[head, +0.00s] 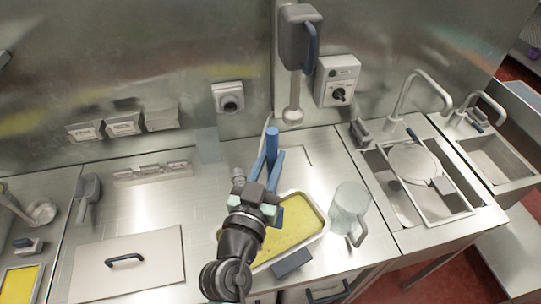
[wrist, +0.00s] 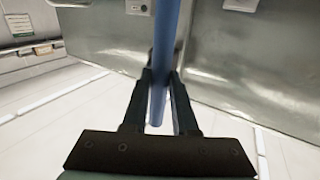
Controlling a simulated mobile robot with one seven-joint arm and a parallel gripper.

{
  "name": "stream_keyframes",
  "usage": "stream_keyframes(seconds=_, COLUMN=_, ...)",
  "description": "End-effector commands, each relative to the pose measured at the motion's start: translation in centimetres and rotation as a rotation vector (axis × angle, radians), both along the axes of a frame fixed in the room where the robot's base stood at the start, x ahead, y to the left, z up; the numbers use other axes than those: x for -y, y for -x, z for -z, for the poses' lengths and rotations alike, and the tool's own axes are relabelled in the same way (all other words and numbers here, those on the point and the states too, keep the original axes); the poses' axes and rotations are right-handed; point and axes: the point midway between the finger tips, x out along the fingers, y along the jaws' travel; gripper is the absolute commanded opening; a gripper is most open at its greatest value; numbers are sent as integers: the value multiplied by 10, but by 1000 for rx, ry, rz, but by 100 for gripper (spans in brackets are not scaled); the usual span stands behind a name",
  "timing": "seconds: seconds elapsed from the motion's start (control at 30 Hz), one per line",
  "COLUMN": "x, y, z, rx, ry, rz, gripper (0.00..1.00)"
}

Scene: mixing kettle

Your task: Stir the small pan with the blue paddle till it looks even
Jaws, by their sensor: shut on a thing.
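A rectangular pan (head: 322,215) with yellow contents (head: 298,228) sits on the steel counter, partly hidden behind my arm. Small darker specks show in the yellow. The blue paddle (head: 272,147) stands roughly upright, its shaft rising above my gripper (head: 262,190). A blue part shows below the gripper over the pan; I cannot tell how deep it reaches. In the wrist view, my gripper (wrist: 160,100) is shut on the blue shaft (wrist: 164,50), with a dark finger on each side.
A clear jug (head: 347,210) stands right of the pan. A flat lid with a handle (head: 128,265) lies to the left. A mixer-like unit (head: 298,40) hangs on the wall behind. A sink (head: 425,200) is at right. Another yellow-filled pan (head: 20,285) is at far left.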

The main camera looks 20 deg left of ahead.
Motion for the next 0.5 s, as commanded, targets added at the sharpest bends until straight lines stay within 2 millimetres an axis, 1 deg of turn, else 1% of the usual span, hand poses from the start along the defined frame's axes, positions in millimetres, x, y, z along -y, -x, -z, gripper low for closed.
stream_keyframes(seconds=0.03, x=0, y=0, z=13, rx=1, ry=0, rz=-1, gripper=0)
stream_keyframes(seconds=0.1, x=0, y=0, z=24, rx=3, ry=-2, rz=-1, gripper=0)
stream_keyframes(seconds=0.4, x=0, y=0, z=61, rx=4, ry=-1, rz=-1, gripper=0)
stream_keyframes(seconds=0.5, x=0, y=0, z=68, rx=4, ry=-2, rz=-2, gripper=0)
